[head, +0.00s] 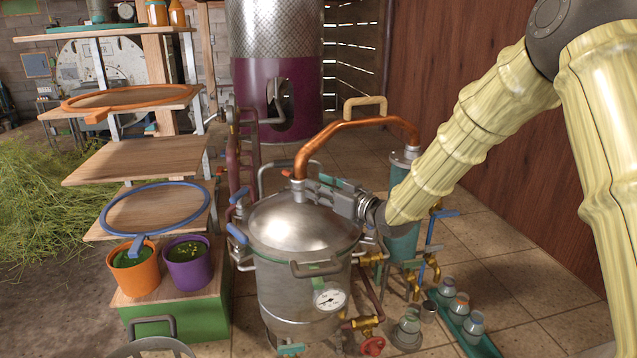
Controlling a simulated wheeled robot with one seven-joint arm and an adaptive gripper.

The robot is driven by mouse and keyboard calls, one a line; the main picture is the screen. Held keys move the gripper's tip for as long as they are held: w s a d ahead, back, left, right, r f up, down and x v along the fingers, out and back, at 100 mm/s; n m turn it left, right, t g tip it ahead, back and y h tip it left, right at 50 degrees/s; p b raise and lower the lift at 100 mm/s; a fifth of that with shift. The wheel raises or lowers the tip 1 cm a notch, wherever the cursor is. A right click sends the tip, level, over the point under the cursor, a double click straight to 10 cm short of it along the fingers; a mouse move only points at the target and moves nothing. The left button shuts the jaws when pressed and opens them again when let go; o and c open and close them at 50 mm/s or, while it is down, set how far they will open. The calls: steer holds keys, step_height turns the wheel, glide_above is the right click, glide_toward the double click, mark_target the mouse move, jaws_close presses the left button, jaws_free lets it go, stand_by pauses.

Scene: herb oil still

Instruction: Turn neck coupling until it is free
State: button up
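The neck coupling (298,186) is a small grey metal collar. It sits at the top of the domed lid of the silver still pot (290,225), where the copper pipe (302,162) comes down. My gripper (312,189) reaches in from the right, low over the lid. Its fingertips are at the right side of the coupling and hide part of it. The frame is too small to tell whether the fingers are closed on the coupling or only beside it. The copper pipe stands upright at the coupling and arches right to the teal condenser (404,238).
Blue lid clamps (237,233) and a grey handle (318,268) ring the pot. A tan handle (365,107) tops the pipe. A green tray with jars (462,322) stands on the floor at right. Shelves with hoops (140,160) and two pots stand at left.

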steer(key=shift+w+a+f, duration=0.1)
steer(key=shift+w+a, duration=0.15)
steer(key=shift+w, duration=0.15)
steer(key=shift+s, duration=0.1)
jaws_close()
